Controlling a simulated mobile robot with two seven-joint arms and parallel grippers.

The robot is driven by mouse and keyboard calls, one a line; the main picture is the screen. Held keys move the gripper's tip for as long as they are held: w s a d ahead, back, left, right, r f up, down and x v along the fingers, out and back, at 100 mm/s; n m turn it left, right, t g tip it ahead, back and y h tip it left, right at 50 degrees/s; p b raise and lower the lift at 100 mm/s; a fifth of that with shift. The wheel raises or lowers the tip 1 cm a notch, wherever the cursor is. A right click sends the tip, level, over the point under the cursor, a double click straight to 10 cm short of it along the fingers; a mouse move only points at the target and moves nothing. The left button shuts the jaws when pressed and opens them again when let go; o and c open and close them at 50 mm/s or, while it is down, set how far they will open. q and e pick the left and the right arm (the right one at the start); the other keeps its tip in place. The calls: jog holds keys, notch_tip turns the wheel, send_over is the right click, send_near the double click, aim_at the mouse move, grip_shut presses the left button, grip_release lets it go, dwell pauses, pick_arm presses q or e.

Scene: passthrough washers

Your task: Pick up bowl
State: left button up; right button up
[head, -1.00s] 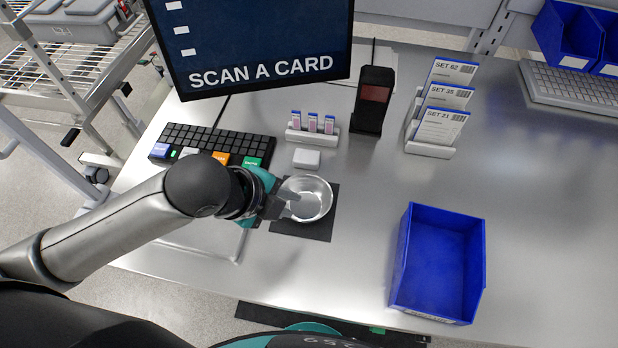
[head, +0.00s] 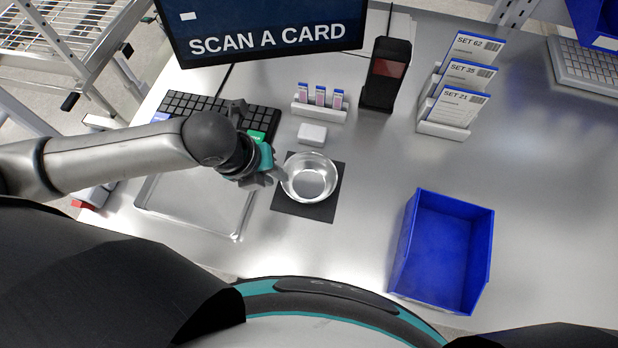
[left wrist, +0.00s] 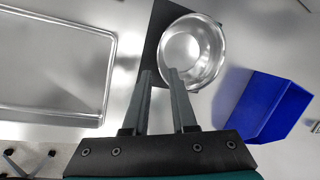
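A round shiny metal bowl (head: 310,180) sits upright on a black square mat (head: 300,209) on the metal table. In the left wrist view the bowl (left wrist: 194,50) is just beyond the fingertips, up and to the right. My left gripper (head: 281,174) is at the bowl's left side. Its two fingers (left wrist: 160,76) are apart, with nothing held between them. The right fingertip overlaps the bowl's near rim in the wrist view; I cannot tell whether they touch. My right gripper is not in view.
A blue bin (head: 440,252) stands right of the bowl. A white block (head: 312,134), a vial rack (head: 319,110), a black scanner (head: 387,75) and a keyboard (head: 225,112) stand behind. A metal tray (head: 196,205) lies at left.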

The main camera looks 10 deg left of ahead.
aim_at(309, 180)
pick_arm(q)
jog(key=shift+w+x, duration=0.1)
jog(key=shift+x, duration=1.5)
jog(key=shift+w+x, duration=0.15)
jog(key=shift+x, duration=1.45)
jog(key=shift+r, duration=0.1)
jog(key=shift+c, duration=0.3)
grip_shut()
jog(key=shift+s, duration=0.15)
